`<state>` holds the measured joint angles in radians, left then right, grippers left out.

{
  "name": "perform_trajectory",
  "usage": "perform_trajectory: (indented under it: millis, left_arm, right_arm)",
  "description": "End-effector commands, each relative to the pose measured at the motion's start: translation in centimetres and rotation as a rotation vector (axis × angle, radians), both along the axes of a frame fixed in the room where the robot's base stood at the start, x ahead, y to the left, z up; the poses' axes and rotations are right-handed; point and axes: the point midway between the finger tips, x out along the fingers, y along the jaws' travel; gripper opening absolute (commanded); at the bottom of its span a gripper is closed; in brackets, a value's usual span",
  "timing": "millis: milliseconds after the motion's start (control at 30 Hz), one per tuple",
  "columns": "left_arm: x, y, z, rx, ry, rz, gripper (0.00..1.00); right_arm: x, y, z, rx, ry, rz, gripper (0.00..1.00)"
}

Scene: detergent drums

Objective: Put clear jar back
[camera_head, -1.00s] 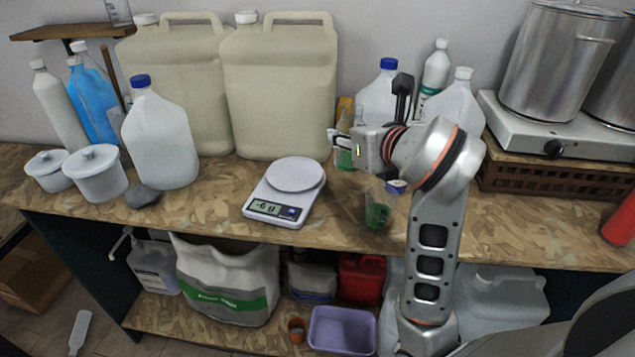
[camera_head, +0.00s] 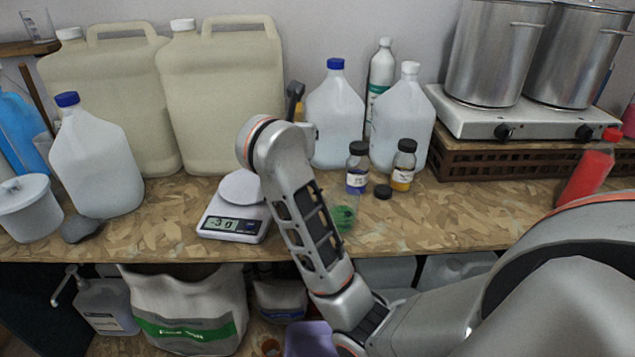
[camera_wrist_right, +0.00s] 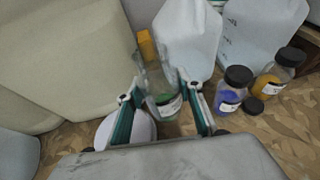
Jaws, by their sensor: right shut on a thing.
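The clear jar (camera_wrist_right: 158,85), with some green at its lower part, stands between the two fingers of my right gripper (camera_wrist_right: 163,112) in the right wrist view. The gripper is shut on it. A white round scale pan (camera_wrist_right: 118,133) shows below and left of the jar in the wrist view. The kitchen scale (camera_head: 232,228) stands on the bench, its pan partly behind my arm. My left gripper is not in view.
A clear cup with green contents (camera_head: 344,216) stands right of my arm. Behind it are a blue bottle (camera_head: 357,178), an amber bottle (camera_head: 402,173) and a loose black cap (camera_head: 383,192). Large jugs (camera_head: 225,100) line the back. The bench right of the cup is fairly clear.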

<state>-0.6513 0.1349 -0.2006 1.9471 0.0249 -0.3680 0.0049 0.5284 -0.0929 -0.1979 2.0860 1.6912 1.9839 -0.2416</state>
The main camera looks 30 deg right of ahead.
Motion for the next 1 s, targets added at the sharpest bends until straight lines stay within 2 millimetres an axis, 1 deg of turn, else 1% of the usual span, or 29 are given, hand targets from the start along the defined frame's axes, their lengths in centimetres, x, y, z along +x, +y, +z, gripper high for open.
perform_trajectory:
  millis: [33, 200, 300, 400, 500, 600, 667, 767, 1000]
  left_arm:
    - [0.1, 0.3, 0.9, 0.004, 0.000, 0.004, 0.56]
    - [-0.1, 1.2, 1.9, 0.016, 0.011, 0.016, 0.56]
    - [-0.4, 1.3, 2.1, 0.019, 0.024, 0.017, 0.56]
    - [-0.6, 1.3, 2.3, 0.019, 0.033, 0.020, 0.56]
    - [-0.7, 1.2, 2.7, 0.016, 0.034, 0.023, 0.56]
    - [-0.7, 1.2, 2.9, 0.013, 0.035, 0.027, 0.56]
    - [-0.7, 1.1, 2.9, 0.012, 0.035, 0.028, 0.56]
    - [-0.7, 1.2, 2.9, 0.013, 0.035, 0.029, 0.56]
    - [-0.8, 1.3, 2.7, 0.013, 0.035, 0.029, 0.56]
  right_arm:
    - [0.4, -0.7, 1.4, 0.000, -0.001, -0.067, 0.12]
    - [0.5, -2.9, 4.3, 0.004, -0.001, -0.309, 0.12]
    - [0.4, -3.7, 6.1, 0.003, 0.001, -0.431, 0.12]
    - [0.1, -4.2, 7.8, 0.004, -0.001, -0.528, 0.12]
    - [-0.2, -4.5, 9.1, 0.002, 0.000, -0.596, 0.12]
    - [-0.4, -4.7, 9.8, 0.002, 0.000, -0.636, 0.12]
    - [-0.4, -4.7, 9.7, 0.000, 0.001, -0.649, 0.12]
    - [-0.6, -4.6, 8.6, -0.002, 0.003, -0.656, 0.12]
    - [-1.0, -3.7, 3.2, -0.004, 0.003, -0.656, 0.12]
